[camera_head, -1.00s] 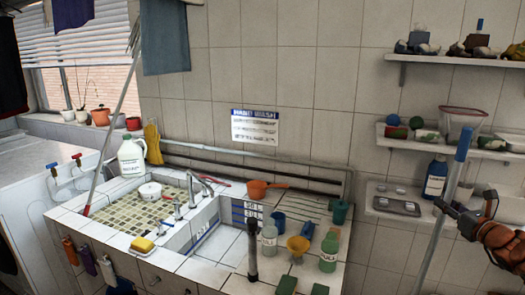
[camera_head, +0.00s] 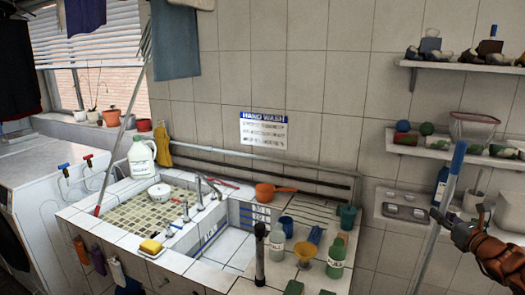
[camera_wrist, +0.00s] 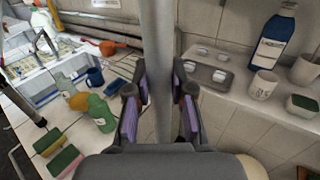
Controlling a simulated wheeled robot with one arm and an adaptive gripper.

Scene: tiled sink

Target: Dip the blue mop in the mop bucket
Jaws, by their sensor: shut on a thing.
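The mop shows as a long grey pole with a blue upper end (camera_head: 457,165) at the right of the head view. My gripper (camera_head: 441,217) is shut around the pole below the blue part. The pole stands nearly upright, its top tilted slightly right. In the wrist view the grey pole (camera_wrist: 157,35) runs between the purple-padded fingers of my gripper (camera_wrist: 160,92). The mop's lower end and head are out of view. No mop bucket shows in either view.
A tiled sink counter (camera_head: 215,245) holds bottles, cups and a sponge. Wall shelves (camera_head: 460,68) with small items stand close behind the pole. In the wrist view, a blue bottle (camera_wrist: 273,38), grey tray (camera_wrist: 208,73) and white cup (camera_wrist: 262,85) sit on a shelf near the gripper.

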